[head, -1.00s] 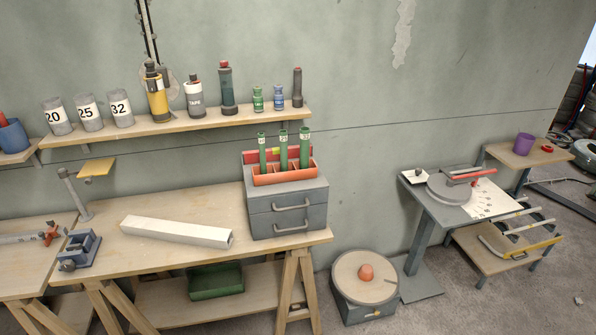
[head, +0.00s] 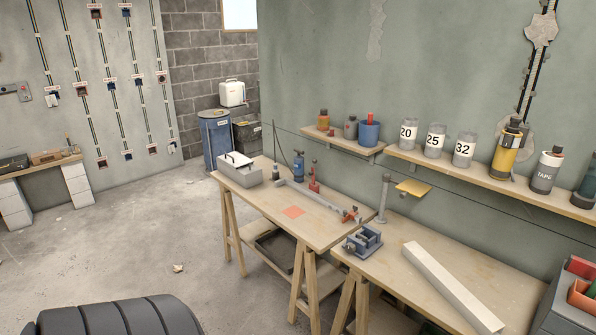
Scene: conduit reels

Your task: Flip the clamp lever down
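On the left workbench (head: 262,206) a long grey bar (head: 310,197) lies along the far side. A small red upright piece (head: 314,180) stands by the bar, and a red fitting (head: 350,215) sits at its near right end. Which of these has the clamp lever is too small to tell. A blue-grey vise (head: 364,241) sits on the right workbench near the joint between the benches. Neither of my grippers shows in the head view.
A white trunking length (head: 452,287) lies on the right bench. A shelf (head: 480,180) holds numbered cans. The floor (head: 130,230) left of the benches is mostly clear.

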